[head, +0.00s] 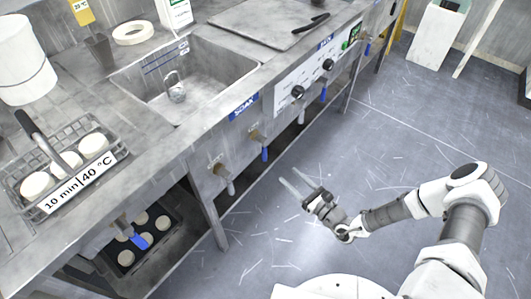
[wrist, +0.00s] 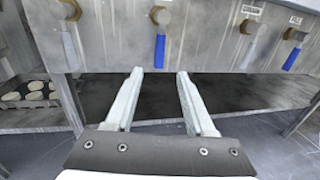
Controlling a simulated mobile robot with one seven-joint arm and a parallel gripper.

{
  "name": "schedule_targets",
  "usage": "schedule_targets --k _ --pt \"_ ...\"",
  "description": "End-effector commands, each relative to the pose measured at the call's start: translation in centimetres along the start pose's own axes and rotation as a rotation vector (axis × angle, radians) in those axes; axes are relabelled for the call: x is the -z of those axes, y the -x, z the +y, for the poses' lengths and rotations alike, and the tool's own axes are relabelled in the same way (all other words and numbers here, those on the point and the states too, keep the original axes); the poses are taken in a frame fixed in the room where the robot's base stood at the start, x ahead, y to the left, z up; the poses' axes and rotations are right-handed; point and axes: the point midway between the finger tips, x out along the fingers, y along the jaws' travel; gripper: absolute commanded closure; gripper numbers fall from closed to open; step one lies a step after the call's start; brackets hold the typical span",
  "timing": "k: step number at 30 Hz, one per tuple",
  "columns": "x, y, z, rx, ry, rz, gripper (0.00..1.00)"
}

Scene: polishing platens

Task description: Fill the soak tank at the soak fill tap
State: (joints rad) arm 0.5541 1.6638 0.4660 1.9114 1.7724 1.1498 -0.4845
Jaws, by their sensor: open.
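The soak tank (head: 190,85) is a steel basin sunk in the bench, with a blue SOAK sign (head: 243,106) on the front edge; I see no clear water in it. Below the sign, a brass tap with a blue lever (head: 264,153) and one with a grey lever (head: 229,186) stick out of the front panel, both levers hanging down. My gripper (head: 289,179) is open and empty in front of the bench. In the wrist view, the blue lever (wrist: 160,52) is just beyond and above my fingertips (wrist: 160,72), apart from them; the grey lever (wrist: 70,48) is left.
Another grey lever (wrist: 247,52) and blue lever (wrist: 291,59) are to the right. A wire basket (head: 110,155) with white discs and a 10 min 40 °C label sits on the bench. A lower tray (head: 165,243) holds discs. The floor (head: 350,150) around my arm is clear.

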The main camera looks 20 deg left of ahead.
Motion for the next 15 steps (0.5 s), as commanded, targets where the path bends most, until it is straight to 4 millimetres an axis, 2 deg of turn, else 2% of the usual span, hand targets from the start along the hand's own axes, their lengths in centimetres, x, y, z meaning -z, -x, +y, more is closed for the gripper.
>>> schedule_targets --k 3,15 --pt "0.2 -2.8 0.1 -0.004 0.002 -0.002 0.45" --pt "0.2 -11.0 0.1 -0.003 0.003 -0.002 0.45"
